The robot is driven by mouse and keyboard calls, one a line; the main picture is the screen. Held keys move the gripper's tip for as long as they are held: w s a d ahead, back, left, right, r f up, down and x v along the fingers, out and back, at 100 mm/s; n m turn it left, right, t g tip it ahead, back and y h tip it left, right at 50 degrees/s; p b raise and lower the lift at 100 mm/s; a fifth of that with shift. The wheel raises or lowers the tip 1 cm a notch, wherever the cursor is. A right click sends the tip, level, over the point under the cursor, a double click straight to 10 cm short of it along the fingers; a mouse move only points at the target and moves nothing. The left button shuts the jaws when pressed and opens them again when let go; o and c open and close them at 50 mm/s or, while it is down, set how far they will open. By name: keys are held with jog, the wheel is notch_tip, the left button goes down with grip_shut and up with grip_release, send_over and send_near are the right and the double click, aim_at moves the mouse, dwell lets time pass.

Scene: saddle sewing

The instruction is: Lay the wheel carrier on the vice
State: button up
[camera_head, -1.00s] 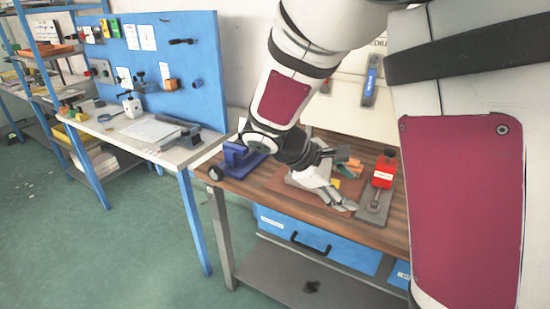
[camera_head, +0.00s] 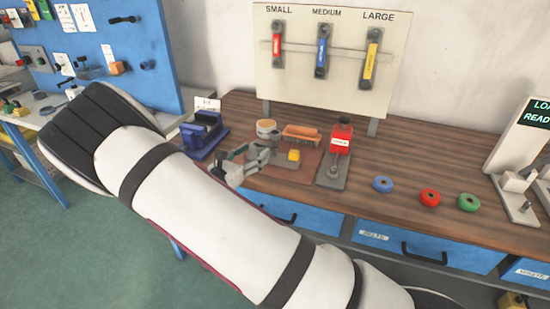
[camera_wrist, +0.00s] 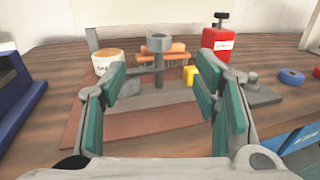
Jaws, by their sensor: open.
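A grey metal piece with an upright post and ring-like top, which looks like the wheel carrier, stands on the brown mat. It shows in the wrist view (camera_wrist: 158,62), between and beyond my fingers. My gripper (camera_wrist: 162,100) is open and empty, with green finger pads on either side of the post and apart from it. In the head view my gripper (camera_head: 243,166) is over the mat's left part, and the grey piece is hard to make out there. The blue block-like fixture (camera_head: 203,133), apparently the vice, stands left of the mat; its edge shows at the wrist view's left (camera_wrist: 18,95).
On or behind the mat (camera_wrist: 92,142) are a round tin (camera_head: 266,128), a brush (camera_head: 301,133) and a yellow block (camera_head: 294,155). A red device (camera_head: 341,138) on a grey plate stands right. Blue (camera_head: 383,184), red (camera_head: 429,197) and green (camera_head: 468,202) wheels lie farther right.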

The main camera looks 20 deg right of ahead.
aim_at(272, 136)
jog(key=x, duration=0.6)
jog(key=shift+w+d, duration=0.1)
jog(key=shift+d, duration=0.15)
jog(key=shift+r+p+x, duration=0.1)
jog(key=shift+p+x, duration=0.2)
jog(key=shift+x, duration=1.05)
jog(key=shift+r+p+x, duration=0.15)
jog(key=shift+p+x, duration=0.1)
jog(key=shift+x, duration=1.15)
jog(key=shift+w, duration=0.15)
grip_shut()
